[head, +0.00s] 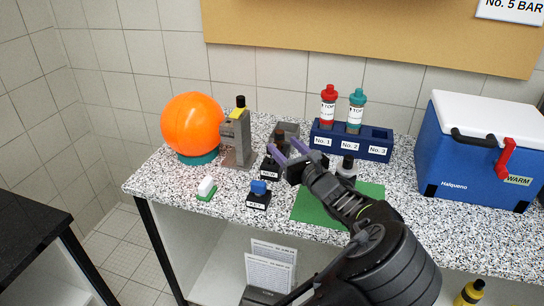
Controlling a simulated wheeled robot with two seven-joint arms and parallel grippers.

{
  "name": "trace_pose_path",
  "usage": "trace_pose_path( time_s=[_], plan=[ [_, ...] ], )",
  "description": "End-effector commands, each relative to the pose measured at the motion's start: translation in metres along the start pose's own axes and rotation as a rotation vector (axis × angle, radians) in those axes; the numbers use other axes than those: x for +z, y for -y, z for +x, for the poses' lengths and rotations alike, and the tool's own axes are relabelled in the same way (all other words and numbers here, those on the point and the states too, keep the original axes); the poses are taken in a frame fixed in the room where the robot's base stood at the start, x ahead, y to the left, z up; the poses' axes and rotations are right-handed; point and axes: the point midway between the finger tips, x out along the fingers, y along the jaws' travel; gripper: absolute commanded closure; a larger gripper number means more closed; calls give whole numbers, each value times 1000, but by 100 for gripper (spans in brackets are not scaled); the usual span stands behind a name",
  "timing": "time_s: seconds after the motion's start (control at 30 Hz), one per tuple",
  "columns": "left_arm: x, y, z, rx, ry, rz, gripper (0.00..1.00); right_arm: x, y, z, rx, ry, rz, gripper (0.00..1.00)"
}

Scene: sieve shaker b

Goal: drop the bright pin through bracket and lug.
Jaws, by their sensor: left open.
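A grey upright bracket (236,146) stands at the left part of the speckled counter, beside the orange ball. A yellow piece with a black knob (240,102) sits at its top; I cannot tell whether this is the bright pin. The lug cannot be made out for certain. My left gripper (281,147), with purple fingers, is open to the right of the bracket and apart from it. It is over or near a small black labelled block (270,171) with a dark knob. I see nothing held between the fingers. My right gripper is not in view.
A blue-knobbed block (258,199) and a green-and-white brush-like item (206,189) lie in front. The orange ball (192,124) is left. Behind stands a blue bottle rack (352,143); a green mat (310,207) lies under my arm. A blue cooler (470,155) fills the right.

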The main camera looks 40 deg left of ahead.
Motion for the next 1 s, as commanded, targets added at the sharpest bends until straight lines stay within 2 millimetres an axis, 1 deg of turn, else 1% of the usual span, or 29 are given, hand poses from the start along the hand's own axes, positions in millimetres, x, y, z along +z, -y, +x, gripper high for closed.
trace_pose_path(
  time_s=[0.03, 0.17, 0.3, 0.37, 0.4, 0.47, 0.5, 0.87, 1.0],
  plan=[
    [-11, 0, 0, 0, 0, 0, 45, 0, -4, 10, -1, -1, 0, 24],
    [-30, 0, 0, 1, 0, 0, 45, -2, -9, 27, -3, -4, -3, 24],
    [-54, 0, 0, 0, 0, 0, 45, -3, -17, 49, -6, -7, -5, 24],
    [-62, 0, 0, 0, 0, 0, 45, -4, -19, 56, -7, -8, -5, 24],
    [-70, 0, 0, 0, 0, 0, 45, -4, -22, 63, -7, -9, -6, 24],
    [-74, 0, 0, 0, 0, 0, 45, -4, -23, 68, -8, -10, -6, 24],
    [-80, 0, 0, 0, 0, 0, 45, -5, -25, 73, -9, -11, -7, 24],
    [-80, 0, 0, 0, 0, 0, 45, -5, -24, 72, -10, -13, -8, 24],
    [-80, -1, 7, 2, 0, 1, 45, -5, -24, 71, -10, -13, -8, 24]
  ],
)
